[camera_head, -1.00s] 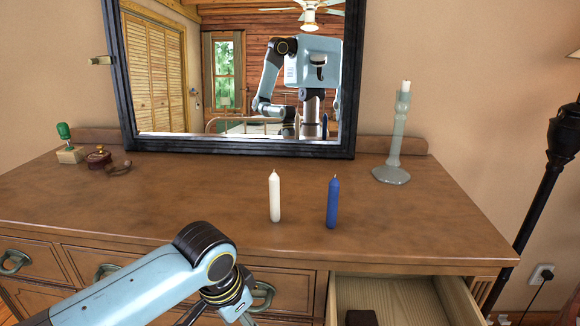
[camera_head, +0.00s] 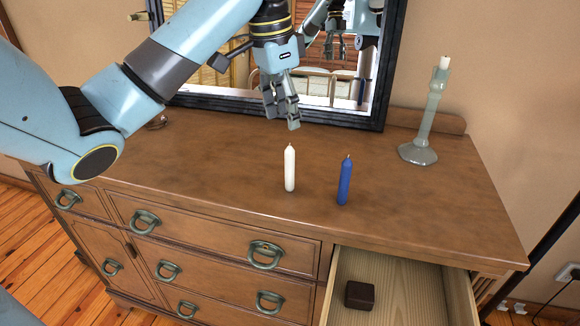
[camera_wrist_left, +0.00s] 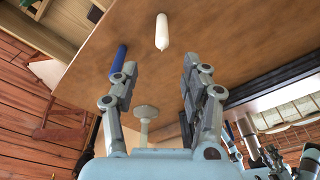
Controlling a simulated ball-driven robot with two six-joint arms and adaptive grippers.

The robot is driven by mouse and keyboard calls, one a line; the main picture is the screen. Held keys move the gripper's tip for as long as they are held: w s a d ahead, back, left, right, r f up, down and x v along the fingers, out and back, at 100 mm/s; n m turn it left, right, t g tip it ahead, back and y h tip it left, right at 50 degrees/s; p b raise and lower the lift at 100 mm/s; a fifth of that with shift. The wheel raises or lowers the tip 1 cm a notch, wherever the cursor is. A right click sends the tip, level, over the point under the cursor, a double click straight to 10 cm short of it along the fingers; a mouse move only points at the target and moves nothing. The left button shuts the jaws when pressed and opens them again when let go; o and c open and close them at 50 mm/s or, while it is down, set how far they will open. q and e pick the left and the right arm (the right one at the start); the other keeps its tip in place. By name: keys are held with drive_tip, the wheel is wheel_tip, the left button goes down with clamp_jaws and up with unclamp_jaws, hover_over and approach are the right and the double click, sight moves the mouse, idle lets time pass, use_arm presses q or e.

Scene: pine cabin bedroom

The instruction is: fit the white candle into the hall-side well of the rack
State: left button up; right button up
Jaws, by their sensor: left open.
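The white candle (camera_head: 289,169) stands upright on the dresser top, left of the blue candle. It also shows in the left wrist view (camera_wrist_left: 162,32), beyond the fingertips and between their lines. My left gripper (camera_head: 283,118) is open and empty, above and behind the white candle, pointing down and not touching it. Its two spread fingers show in the left wrist view (camera_wrist_left: 157,75). I cannot make out a rack with wells for certain; a small dark brown block (camera_head: 360,295) lies in the open drawer, and its top shows no clear wells. My right gripper is not in view.
The blue candle (camera_head: 344,181) stands close to the right of the white one. A glass candlestick (camera_head: 425,125) holding a candle stands at the back right. The mirror (camera_head: 340,112) rises behind my gripper. The open drawer (camera_head: 415,290) sticks out at the front right. The front left of the dresser top is clear.

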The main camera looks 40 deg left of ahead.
sight(288, 145)
use_arm(q)
drive_tip(key=f, duration=0.3)
drive_tip(key=f+b, duration=0.1)
drive_tip(key=f, duration=0.1)
drive_tip(key=shift+w+d, duration=0.25)
drive_tip(key=shift+w, duration=0.15)
drive_tip(key=f, duration=0.5)
drive_tip(key=shift+w+a+f, duration=0.2)
drive_tip(key=shift+w+f, duration=0.1)
clamp_jaws()
